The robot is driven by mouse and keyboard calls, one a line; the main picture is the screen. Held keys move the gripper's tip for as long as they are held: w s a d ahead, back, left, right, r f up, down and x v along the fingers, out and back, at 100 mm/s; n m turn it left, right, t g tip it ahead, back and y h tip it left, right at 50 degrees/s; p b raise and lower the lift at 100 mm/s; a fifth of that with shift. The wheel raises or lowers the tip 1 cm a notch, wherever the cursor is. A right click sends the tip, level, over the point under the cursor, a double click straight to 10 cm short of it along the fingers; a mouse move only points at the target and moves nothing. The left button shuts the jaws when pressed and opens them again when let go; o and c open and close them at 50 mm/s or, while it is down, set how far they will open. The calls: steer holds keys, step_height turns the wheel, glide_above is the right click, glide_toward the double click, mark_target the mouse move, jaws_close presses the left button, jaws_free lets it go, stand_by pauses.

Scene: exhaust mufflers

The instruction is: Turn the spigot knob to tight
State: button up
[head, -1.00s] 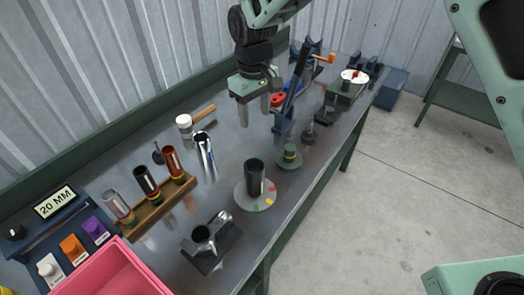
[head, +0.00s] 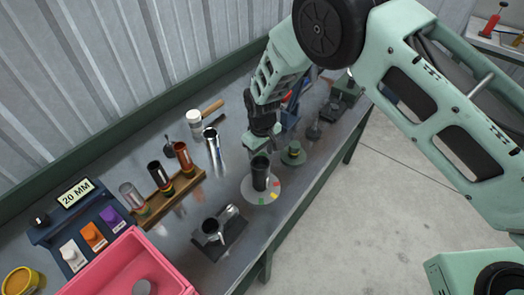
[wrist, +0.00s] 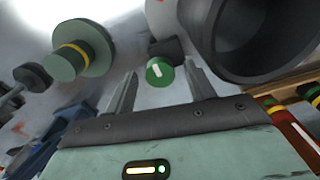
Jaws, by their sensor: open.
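The green round knob (wrist: 160,73) with a short white mark shows in the wrist view, on a dark block beside a large black tube (wrist: 250,45). The white mark is slightly tilted from upright. My gripper (wrist: 162,68) is open, with one finger on either side of the knob; I cannot tell whether they touch it. In the head view the black tube (head: 260,172) stands upright on a pale round plate (head: 255,197) with coloured marks. My gripper (head: 262,143) is just behind the tube there, and the knob is not distinguishable.
A green stepped piece with a yellow band (wrist: 80,52) stands close by, also in the head view (head: 293,154). A wooden rack of tubes (head: 170,200), a dark clamp block (head: 232,232) and a pink bin (head: 120,270) lie to the left and front.

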steer(key=shift+f, duration=0.3)
steer(key=c, duration=1)
